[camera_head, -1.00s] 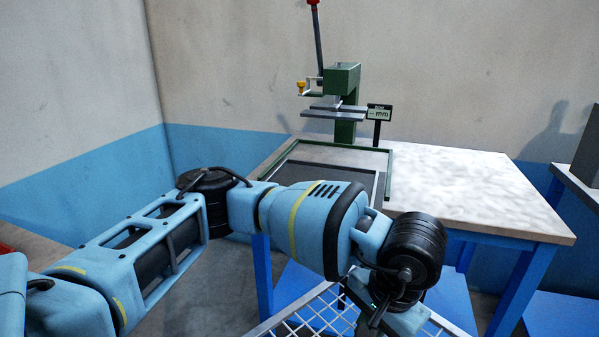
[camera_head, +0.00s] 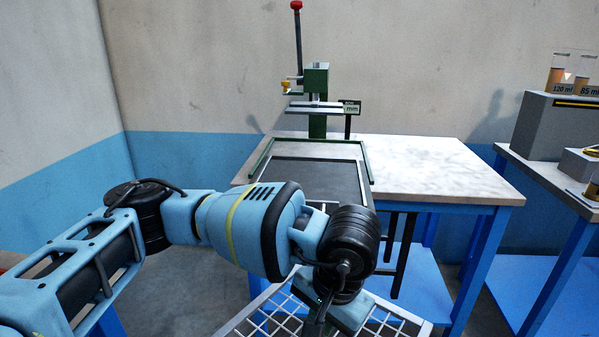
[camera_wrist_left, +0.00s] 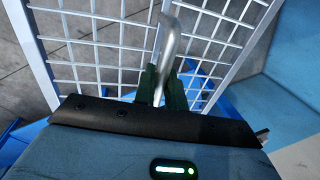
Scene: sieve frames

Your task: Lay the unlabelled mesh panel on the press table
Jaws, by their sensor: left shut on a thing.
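A mesh panel with a pale frame and white wire grid (camera_head: 259,304) hangs at the bottom of the head view, below and around my left wrist. It also shows in the left wrist view (camera_wrist_left: 31,54). My left gripper (camera_wrist_left: 162,90) has dark green fingers, shut on the panel's grey metal handle (camera_wrist_left: 168,43). I see no label on the visible part; much of the panel is cut off or hidden by my arm. The press table (camera_head: 430,178) stands ahead, with the green press (camera_head: 318,78) at its back. My right gripper is out of view.
Green rails (camera_head: 367,160) on the table's left part border a dark rectangular surface (camera_head: 315,178) with a pale edge. The table's right side is bare. A side table at right carries a grey box (camera_head: 545,125) with marked beakers (camera_head: 557,75) on top.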

